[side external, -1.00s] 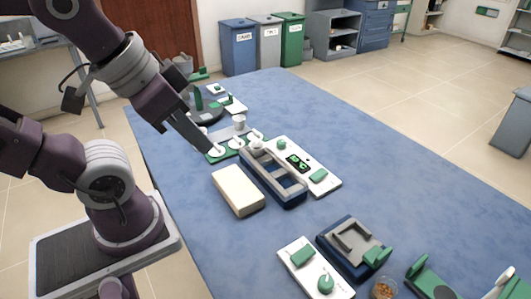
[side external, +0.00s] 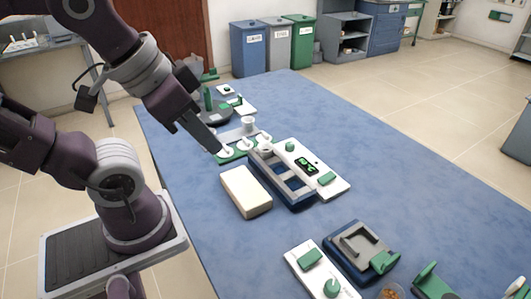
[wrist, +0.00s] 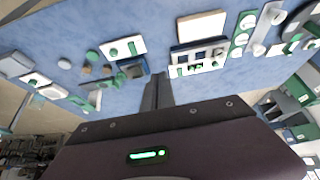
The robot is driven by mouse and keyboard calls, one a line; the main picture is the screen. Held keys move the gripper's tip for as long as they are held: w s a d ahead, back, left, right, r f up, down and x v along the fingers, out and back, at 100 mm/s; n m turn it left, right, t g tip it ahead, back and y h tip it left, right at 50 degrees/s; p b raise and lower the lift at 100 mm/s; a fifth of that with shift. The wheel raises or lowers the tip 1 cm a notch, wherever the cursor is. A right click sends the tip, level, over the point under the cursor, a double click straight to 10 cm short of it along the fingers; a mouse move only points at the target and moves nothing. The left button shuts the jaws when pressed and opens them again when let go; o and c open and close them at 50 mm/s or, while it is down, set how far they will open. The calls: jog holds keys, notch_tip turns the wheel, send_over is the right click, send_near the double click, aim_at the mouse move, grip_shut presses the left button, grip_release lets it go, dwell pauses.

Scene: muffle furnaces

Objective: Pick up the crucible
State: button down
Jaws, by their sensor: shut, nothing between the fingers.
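A small white cup (side external: 249,123), which looks like the crucible, stands on a grey strip (side external: 232,133) towards the far left of the table. In front of it is a green tray (side external: 237,152) with white round pieces; I cannot tell if these are crucibles or lids. My gripper (side external: 217,150) is shut and empty, pointing down towards the tray's left end in the side view; its height above it is unclear. In the wrist view the dark fingers (wrist: 157,88) are together over bare blue table, with the green tray (wrist: 242,33) at upper right.
A cream block (side external: 246,191) lies in front of the tray. A blue and grey rack (side external: 284,182) and a white panel with a display (side external: 318,170) are to its right. Another blue and grey unit (side external: 358,252) is nearer.

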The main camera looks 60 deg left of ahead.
jog(key=c, duration=0.7)
grip_release()
jog(key=shift+w, duration=0.1)
jog(key=n+g, duration=0.6)
jog(key=n, duration=1.6)
send_over(266, 144)
jog(key=s+d, duration=0.1)
jog(key=d, duration=0.1)
notch_tip(266, 144, down, 19)
jog(key=shift+n, duration=0.3)
notch_tip(266, 144, down, 8)
jog(key=shift+a+r, duration=0.15)
jog(key=shift+r, duration=0.05)
